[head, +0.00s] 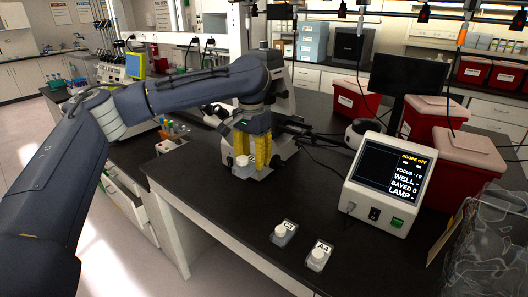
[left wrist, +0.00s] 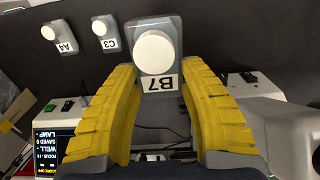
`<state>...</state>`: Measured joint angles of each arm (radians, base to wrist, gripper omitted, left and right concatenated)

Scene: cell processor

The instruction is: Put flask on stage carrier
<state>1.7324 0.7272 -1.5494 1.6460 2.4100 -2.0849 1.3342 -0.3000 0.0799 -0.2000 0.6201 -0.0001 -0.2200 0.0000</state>
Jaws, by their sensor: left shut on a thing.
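My left gripper (head: 252,156) has yellow fingers and points down in front of the microscope (head: 284,100). It is shut on the flask labelled B7 (left wrist: 155,84), a clear flask with a round white cap. In the head view the flask (head: 243,171) shows low between the fingertips, beside the microscope's base. The stage carrier is mostly hidden behind my gripper and arm, and I cannot make it out clearly. Whether the flask touches anything beneath it cannot be told. Flasks C3 (head: 283,233) and A4 (head: 318,257) stand on the black bench. My right gripper is not in view.
A control box (head: 390,183) with a lit screen reading "SCOPE OFF" stands right of the microscope. Red bins (head: 352,104) and a dark monitor (head: 408,80) are behind it. A clear plastic bag (head: 490,245) lies at the right. The bench around C3 and A4 is mostly clear.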

